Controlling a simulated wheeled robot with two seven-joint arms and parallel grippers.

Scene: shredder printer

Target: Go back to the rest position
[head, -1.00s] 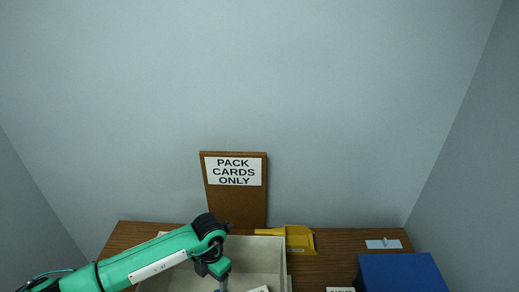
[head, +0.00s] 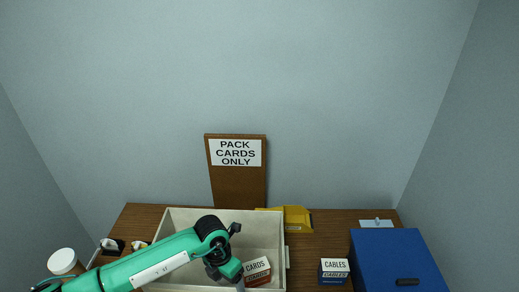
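My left arm reaches in from the lower left, over the cream bin (head: 190,214). Its wrist and the start of the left gripper (head: 239,284) point down into the bin at the bottom edge of the picture. The fingertips are cut off or hidden, so I cannot tell if they are open or shut. A red and white box labelled CARDS (head: 257,268) is inside the bin, just right of my wrist; I cannot see any contact. My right arm and gripper are not in view.
A brown board with a PACK CARDS ONLY sign (head: 235,153) stands behind the bin. A yellow tray (head: 297,218), a CABLES box (head: 334,271), a large blue box (head: 395,258) and a light blue plate (head: 376,223) are to the right. A white-lidded cup (head: 62,260) is at left.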

